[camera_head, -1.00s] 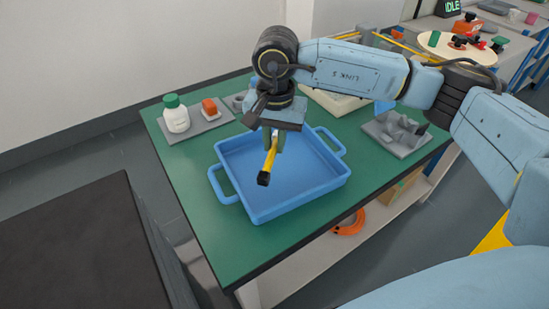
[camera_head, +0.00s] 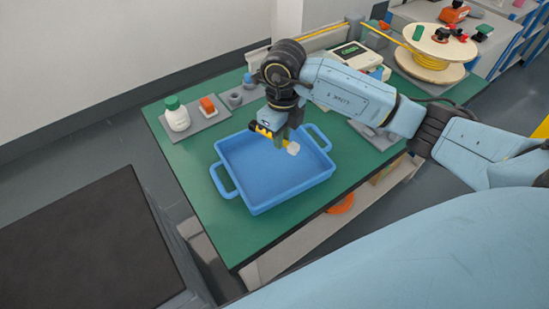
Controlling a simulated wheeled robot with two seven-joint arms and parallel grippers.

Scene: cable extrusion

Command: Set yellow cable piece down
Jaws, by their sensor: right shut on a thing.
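My right gripper (camera_head: 279,141) comes down from above and is shut on the yellow cable piece (camera_head: 265,131). The piece slants across the fingers, with a dark end at the upper left and a pale end (camera_head: 293,149) at the lower right. Its middle is partly hidden by the fingers. They are over the back part of the blue tray (camera_head: 262,208), which has a handle on each side. The tray's visible floor is empty. I cannot tell how high the piece is above it. My left gripper is out of view.
A white bottle with a green cap (camera_head: 176,115) and an orange-topped block (camera_head: 208,107) stand on a grey board at the back left. A device with a display (camera_head: 349,54) and a yellow cable spool (camera_head: 437,50) are farther back. Green table (camera_head: 222,238) is bare in front.

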